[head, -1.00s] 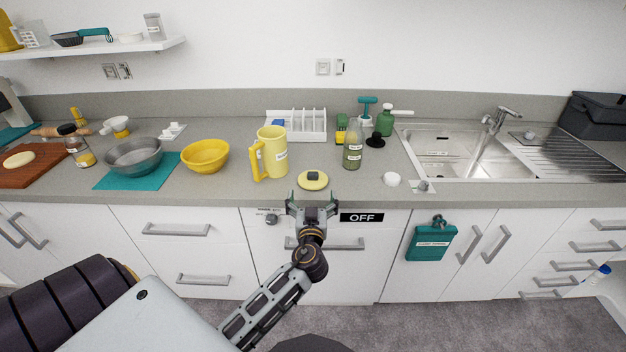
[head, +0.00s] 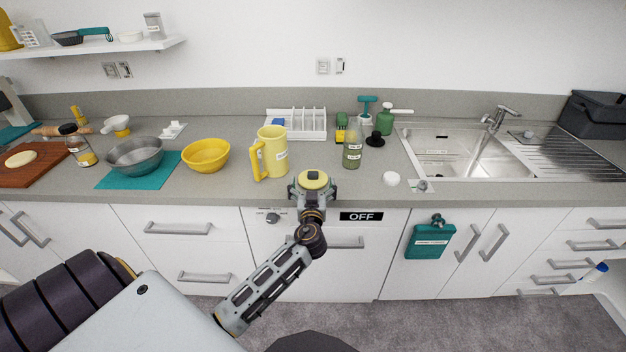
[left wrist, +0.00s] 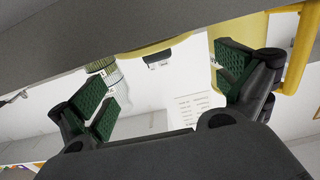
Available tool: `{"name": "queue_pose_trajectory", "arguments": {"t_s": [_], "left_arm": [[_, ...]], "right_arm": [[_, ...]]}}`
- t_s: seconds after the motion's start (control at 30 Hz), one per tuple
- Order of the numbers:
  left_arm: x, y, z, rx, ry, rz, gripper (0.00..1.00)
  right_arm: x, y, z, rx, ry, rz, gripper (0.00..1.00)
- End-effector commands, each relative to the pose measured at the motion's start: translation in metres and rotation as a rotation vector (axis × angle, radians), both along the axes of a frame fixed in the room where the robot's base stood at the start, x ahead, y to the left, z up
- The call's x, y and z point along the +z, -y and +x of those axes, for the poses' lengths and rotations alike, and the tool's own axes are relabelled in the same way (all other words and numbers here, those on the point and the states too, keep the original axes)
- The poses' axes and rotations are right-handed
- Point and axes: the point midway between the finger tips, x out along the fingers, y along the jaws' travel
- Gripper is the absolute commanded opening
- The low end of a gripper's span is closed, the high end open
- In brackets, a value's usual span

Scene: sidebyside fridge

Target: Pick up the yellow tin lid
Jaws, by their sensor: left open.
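The yellow tin lid (head: 313,176) is a round disc with a small dark knob on top. It lies on the grey counter near its front edge. My left gripper (head: 313,188) is open at the lid, with a finger on either side of it in the head view. In the left wrist view, the green-padded fingers of the gripper (left wrist: 168,88) stand wide apart, and the lid (left wrist: 152,51) shows upside down at the top, between them. Whether the pads touch the lid cannot be told. My right gripper is not in view.
A yellow jug (head: 273,152) stands just behind and left of the lid. A glass bottle (head: 352,152) stands behind to the right, and a small white object (head: 391,179) lies further right. A yellow bowl (head: 205,155) is to the left. The sink (head: 465,152) is at the right.

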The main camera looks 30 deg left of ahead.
Motion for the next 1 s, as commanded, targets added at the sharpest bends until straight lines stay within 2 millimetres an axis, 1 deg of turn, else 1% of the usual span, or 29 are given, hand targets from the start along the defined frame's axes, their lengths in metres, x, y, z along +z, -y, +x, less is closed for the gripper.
{"name": "queue_pose_trajectory", "arguments": {"t_s": [0.27,0.47,0.73,0.9,1.0], "left_arm": [[0.001,-0.003,0.005,0.000,0.000,0.001,1.00],[-0.001,-0.010,0.019,0.000,0.000,0.001,1.00],[-0.002,-0.022,0.039,-0.001,0.001,0.000,1.00],[-0.003,-0.025,0.044,-0.001,0.000,0.000,1.00],[-0.003,-0.026,0.045,-0.001,0.000,0.000,1.00]], "right_arm": [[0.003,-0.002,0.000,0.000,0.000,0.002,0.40],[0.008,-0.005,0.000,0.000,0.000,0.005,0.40],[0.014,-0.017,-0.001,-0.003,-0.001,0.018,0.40],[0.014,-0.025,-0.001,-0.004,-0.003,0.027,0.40],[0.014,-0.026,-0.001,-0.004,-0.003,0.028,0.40]]}}
